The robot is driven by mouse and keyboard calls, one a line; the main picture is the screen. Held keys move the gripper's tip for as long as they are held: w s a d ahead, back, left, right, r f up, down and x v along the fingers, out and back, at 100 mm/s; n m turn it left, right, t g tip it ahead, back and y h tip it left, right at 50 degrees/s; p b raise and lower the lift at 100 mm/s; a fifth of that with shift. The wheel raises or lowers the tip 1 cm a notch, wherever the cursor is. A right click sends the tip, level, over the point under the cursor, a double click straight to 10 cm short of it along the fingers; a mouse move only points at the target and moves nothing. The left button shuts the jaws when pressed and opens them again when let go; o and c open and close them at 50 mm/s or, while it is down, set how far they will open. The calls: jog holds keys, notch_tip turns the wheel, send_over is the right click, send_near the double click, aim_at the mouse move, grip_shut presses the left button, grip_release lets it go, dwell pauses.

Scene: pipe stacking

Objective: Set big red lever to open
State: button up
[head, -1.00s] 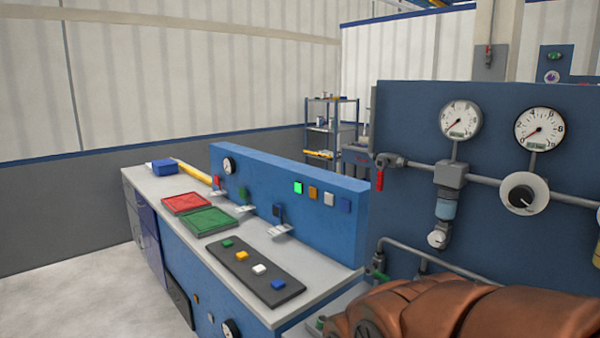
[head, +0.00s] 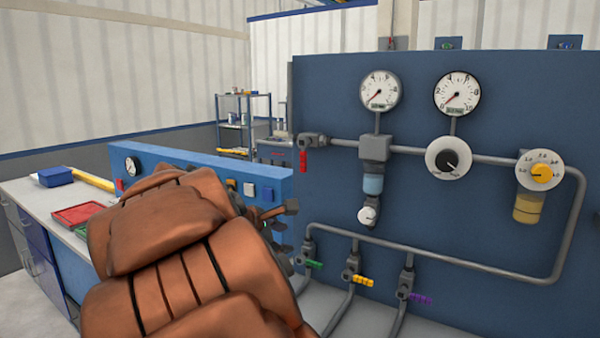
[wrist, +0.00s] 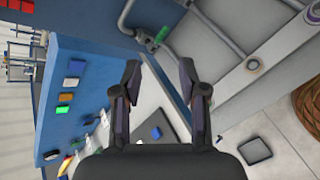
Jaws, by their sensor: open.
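The big red lever (head: 303,160) hangs straight down from a grey valve at the left end of the upper pipe (head: 342,142), at right angles to that pipe. My gripper (head: 280,214) is below and a little left of the lever in the head view, apart from it and partly hidden by my brown arm. In the wrist view my gripper (wrist: 160,72) has its two dark fingers spread with nothing between them. I cannot make out the big red lever for sure in the wrist view.
Green (head: 314,264), yellow (head: 361,281) and purple (head: 419,298) levers sit low on the blue panel (head: 480,220). Two gauges and a black-and-white dial (head: 448,158) are above. A blue console wall (head: 210,163) and a workbench with a red tray (head: 80,214) stand left.

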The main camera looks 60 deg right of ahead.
jog(key=w+d+r+n+h+b, duration=0.2)
jog(key=w+d+r+n+h, duration=0.25)
jog(key=d, duration=0.35)
jog(key=n+t+h+b, duration=0.1)
jog(key=n+h+b, duration=0.15)
jog(key=n, duration=0.35)
send_near(302, 160)
jog(key=d, duration=0.4)
jog(key=shift+w+d+p, duration=0.15)
jog(key=shift+d+p, duration=0.2)
jog(key=shift+d, duration=1.35)
jog(key=shift+w+d+p, duration=0.2)
jog(key=shift+d+p, duration=0.15)
jog(key=shift+d, duration=1.35)
jog(key=shift+c, duration=0.4)
grip_shut()
